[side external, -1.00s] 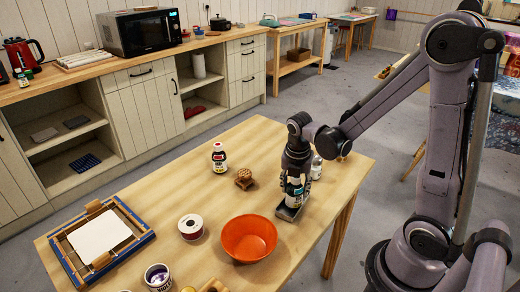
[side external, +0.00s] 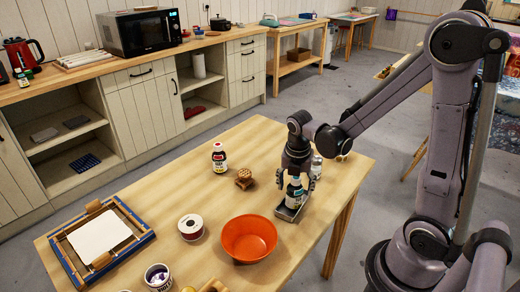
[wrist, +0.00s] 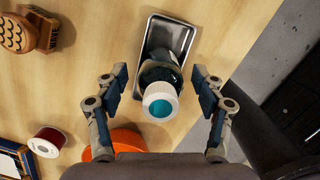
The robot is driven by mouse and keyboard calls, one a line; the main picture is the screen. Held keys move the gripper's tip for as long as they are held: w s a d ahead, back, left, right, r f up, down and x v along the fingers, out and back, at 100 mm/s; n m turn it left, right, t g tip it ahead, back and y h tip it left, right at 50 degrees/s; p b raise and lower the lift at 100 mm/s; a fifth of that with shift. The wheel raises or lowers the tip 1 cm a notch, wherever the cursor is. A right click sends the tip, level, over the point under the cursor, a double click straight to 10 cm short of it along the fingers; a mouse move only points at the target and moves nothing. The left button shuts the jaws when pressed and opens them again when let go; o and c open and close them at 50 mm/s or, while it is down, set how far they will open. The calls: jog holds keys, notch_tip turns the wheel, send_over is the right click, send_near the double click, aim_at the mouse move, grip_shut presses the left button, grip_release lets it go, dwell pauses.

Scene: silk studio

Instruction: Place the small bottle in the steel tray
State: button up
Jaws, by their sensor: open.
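The small bottle (side external: 294,194), dark with a pale label, stands upright in the small steel tray (side external: 290,215) near the table's right side. In the wrist view, its white cap with a teal top (wrist: 160,101) faces the camera, and its base is over the floor of the tray (wrist: 176,36). My gripper (side external: 297,174) is right above the bottle, pointing down. In the wrist view, its two fingers (wrist: 160,78) are spread, one on each side of the bottle, with gaps between them and it. The bottle hides part of the tray floor.
An orange bowl (side external: 249,238) is left of the tray. Another bottle (side external: 316,167) stands close behind it. A red-capped bottle (side external: 219,158), a wooden piece (side external: 244,178), a spool (side external: 191,227) and a blue-edged frame (side external: 64,262) are farther left.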

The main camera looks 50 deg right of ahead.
aim_at(294, 191)
jog(key=r, duration=0.3)
jog(key=a+r, duration=0.1)
jog(key=r, duration=0.7)
jog(key=shift+s+a+r, duration=0.15)
jog(key=shift+s+a, duration=0.2)
jog(key=s+a+r+m+t, duration=0.1)
jog(key=a+m+t, duration=0.2)
jog(key=m, duration=0.8)
jog(key=s+a+m+t+y, duration=0.1)
jog(key=s+a+m+t, duration=0.1)
jog(key=m, duration=0.9)
jog(key=a+t, duration=0.1)
jog(key=a, duration=0.1)
jog(key=shift+a+r+t+y, duration=0.3)
jog(key=shift+a+r, duration=0.05)
jog(key=shift+a, duration=0.05)
